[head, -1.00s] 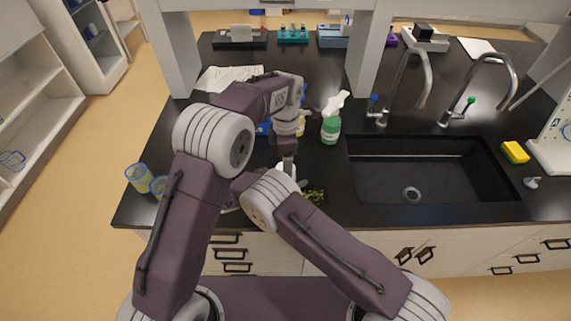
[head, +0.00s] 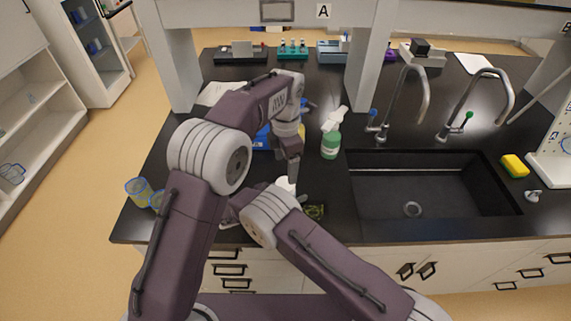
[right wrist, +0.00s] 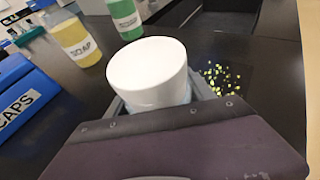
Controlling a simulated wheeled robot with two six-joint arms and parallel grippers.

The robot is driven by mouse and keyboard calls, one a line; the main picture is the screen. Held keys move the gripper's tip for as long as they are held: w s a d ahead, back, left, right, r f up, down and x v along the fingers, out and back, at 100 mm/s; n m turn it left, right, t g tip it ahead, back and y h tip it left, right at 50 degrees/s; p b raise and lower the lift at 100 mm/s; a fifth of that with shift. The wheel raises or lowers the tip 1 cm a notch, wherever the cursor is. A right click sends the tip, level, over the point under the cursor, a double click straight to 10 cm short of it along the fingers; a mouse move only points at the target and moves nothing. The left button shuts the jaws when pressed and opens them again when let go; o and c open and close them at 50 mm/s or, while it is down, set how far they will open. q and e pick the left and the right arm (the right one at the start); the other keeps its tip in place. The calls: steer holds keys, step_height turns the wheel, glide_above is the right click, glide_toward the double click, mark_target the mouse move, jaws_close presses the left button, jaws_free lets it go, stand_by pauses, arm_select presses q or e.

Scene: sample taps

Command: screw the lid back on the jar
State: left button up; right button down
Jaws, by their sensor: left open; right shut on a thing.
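In the right wrist view a wide white lid (right wrist: 150,68) fills the middle. A little of a pale bluish jar (right wrist: 186,95) shows beneath it, and the lid appears to sit on it; whether it is threaded on I cannot tell. My right gripper (right wrist: 160,100) is shut on the jar, low over the black counter. In the head view the white lid (head: 284,184) is partly hidden by my right arm. My left gripper (head: 292,172) points down, open, close above the lid; its fingertips are small there, and a gap or touch is unclear.
A soap bottle (right wrist: 76,38), a green spray bottle (head: 331,140) and a blue caps box (right wrist: 22,95) stand behind the jar. Yellow-green bits (right wrist: 218,80) lie beside it. The sink (head: 430,190) is at right; blue-yellow cups (head: 139,190) are at left.

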mark_target(285, 184)
arm_select(q)
step_height(285, 184, down, 8)
steer(key=shift+r, duration=0.1)
stand_by(0.4)
steer(key=c, duration=1.5)
steer(key=m, duration=0.3)
steer(key=shift+c, duration=0.3)
steer(key=o, duration=1.6)
steer(key=shift+c, duration=0.2)
steer(key=shift+r, duration=2.25)
